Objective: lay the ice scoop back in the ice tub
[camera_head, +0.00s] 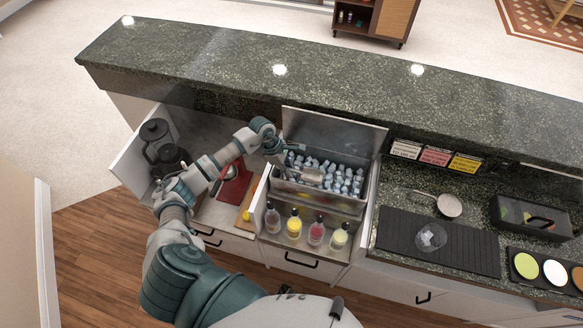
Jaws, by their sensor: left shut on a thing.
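The metal ice scoop (312,177) is at the ice tub, its bowl over or against the ice near the tub's left-middle part; whether it rests on the ice I cannot tell. The ice tub (322,202) is a metal bin full of pale ice cubes, with its lid (335,130) standing open at the back. My left gripper (278,153) is at the tub's back left, shut on the scoop's handle, which is partly hidden by the fingers. My right gripper is not in view.
Several bottles (293,225) stand in a rack in front of the tub. A blender (157,138) and a red item (234,184) are at left. A strainer (448,206), a black mat (460,247) with a glass (430,238), and a black caddy (535,224) are at right.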

